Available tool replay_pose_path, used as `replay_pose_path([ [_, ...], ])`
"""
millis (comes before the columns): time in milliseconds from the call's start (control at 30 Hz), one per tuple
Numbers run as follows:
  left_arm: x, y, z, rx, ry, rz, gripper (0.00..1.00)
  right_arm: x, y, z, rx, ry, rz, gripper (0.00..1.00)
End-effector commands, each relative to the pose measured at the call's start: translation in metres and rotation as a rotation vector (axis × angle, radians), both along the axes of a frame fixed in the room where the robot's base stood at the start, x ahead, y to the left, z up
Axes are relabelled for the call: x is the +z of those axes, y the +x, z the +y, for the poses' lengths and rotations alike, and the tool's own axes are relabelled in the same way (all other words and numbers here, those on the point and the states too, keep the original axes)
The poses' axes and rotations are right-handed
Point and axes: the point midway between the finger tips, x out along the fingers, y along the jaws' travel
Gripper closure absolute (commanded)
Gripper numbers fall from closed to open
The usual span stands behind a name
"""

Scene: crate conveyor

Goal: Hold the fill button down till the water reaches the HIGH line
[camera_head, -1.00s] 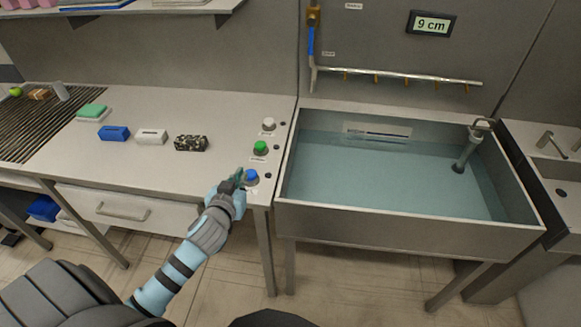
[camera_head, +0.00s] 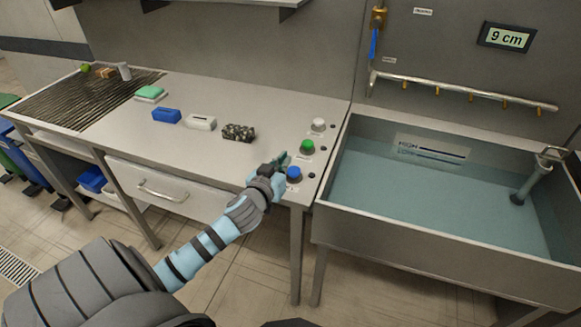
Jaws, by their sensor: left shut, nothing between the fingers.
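My left gripper (camera_head: 279,163) is shut and empty above the counter's right end, close beside the blue button (camera_head: 294,172). I cannot tell whether it touches the button. The green button (camera_head: 307,146) and white button (camera_head: 318,125) are farther back in the same row; their labels are too small to read. The tank (camera_head: 334,207) right of the counter holds clear blue water (camera_head: 440,195). The display (camera_head: 507,37) reads 9 cm. My right gripper is out of view.
On the counter (camera_head: 215,95) stand a blue block (camera_head: 166,117), a white block (camera_head: 201,123), a speckled block (camera_head: 239,132) and a green sponge-like block (camera_head: 150,92). A pipe with nozzles (camera_head: 460,91) runs above the tank. A standpipe (camera_head: 530,184) stands in the tank's right side.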

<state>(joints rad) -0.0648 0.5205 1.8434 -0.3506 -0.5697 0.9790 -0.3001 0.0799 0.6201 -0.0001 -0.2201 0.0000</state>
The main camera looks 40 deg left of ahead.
Motion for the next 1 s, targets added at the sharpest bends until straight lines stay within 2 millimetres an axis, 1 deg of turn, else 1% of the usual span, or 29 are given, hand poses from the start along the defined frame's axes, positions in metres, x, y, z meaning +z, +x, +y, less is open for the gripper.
replay_pose_path([
  [33,-0.002,0.011,0.003,0.003,-0.001,-0.002,1.00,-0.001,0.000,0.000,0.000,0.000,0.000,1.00],
  [167,-0.007,0.037,0.011,0.002,-0.004,-0.001,1.00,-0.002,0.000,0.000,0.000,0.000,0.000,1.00],
  [200,-0.018,0.036,0.011,0.001,-0.001,0.002,1.00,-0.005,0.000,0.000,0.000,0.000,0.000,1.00],
  [233,-0.024,0.036,0.010,0.001,-0.002,0.003,1.00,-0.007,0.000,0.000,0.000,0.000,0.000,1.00],
  [300,-0.035,0.037,0.009,0.000,-0.001,0.003,1.00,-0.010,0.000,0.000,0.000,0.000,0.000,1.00],
  [400,-0.044,0.037,0.008,0.000,0.000,0.002,1.00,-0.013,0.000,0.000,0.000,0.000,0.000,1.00],
  [500,-0.047,0.038,0.007,-0.002,0.000,0.001,1.00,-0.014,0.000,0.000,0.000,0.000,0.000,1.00],
  [800,-0.048,0.038,0.007,-0.002,0.000,0.001,1.00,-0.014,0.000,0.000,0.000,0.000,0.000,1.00],
  [867,-0.053,0.038,0.007,-0.001,0.000,0.001,1.00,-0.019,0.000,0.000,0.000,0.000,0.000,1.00],
  [1000,-0.072,0.038,0.007,0.000,0.001,0.001,1.00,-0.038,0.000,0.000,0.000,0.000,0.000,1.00],
])
